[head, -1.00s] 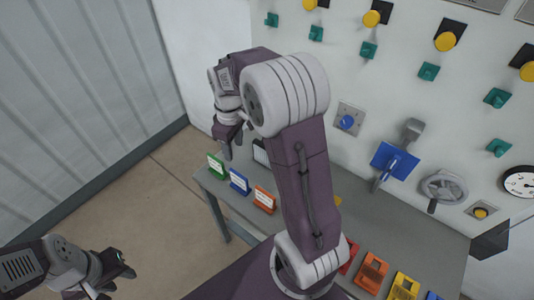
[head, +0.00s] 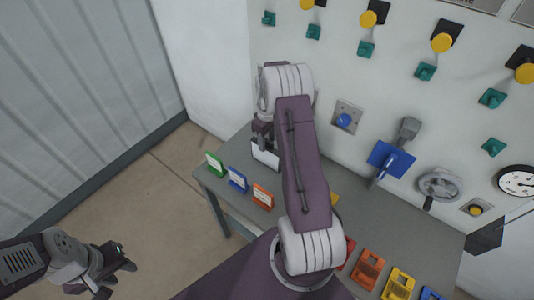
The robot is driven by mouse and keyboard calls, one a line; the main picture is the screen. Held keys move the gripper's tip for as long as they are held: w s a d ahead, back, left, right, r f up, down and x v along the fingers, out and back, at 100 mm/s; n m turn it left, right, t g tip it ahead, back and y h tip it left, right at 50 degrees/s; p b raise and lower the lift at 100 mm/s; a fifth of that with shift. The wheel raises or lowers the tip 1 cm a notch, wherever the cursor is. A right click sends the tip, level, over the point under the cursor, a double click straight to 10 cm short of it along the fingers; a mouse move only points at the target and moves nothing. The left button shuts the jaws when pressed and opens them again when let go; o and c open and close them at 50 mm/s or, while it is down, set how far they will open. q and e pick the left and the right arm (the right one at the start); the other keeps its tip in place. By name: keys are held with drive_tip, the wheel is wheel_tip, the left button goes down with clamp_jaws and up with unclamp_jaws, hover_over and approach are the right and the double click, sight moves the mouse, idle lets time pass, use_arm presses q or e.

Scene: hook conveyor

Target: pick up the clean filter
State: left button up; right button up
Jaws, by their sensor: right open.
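A white panel with a dark edge (head: 266,157), which looks like the clean filter, stands at the back of the grey table, partly hidden by my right arm. My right gripper (head: 263,139) is directly above its top edge, pointing down and open. Whether the fingers touch the panel is too small to tell. My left gripper (head: 122,280) is at the lower left, over the floor and away from the table, with its fingers apart and nothing in them.
Green (head: 214,164), blue (head: 237,179) and orange (head: 263,195) cards stand along the table's left edge. Coloured trays (head: 369,268) lie at the front right. The wall carries a blue button (head: 344,120), a lever (head: 396,152), a handwheel (head: 440,186) and several hooks.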

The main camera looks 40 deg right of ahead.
sight(267, 146)
drive_tip(key=f, duration=0.2)
drive_tip(key=shift+a+f, duration=0.2)
drive_tip(key=shift+f, duration=0.1)
drive_tip(key=shift+d+f, duration=0.1)
drive_tip(key=shift+f, duration=0.25)
clamp_jaws()
idle(0.8)
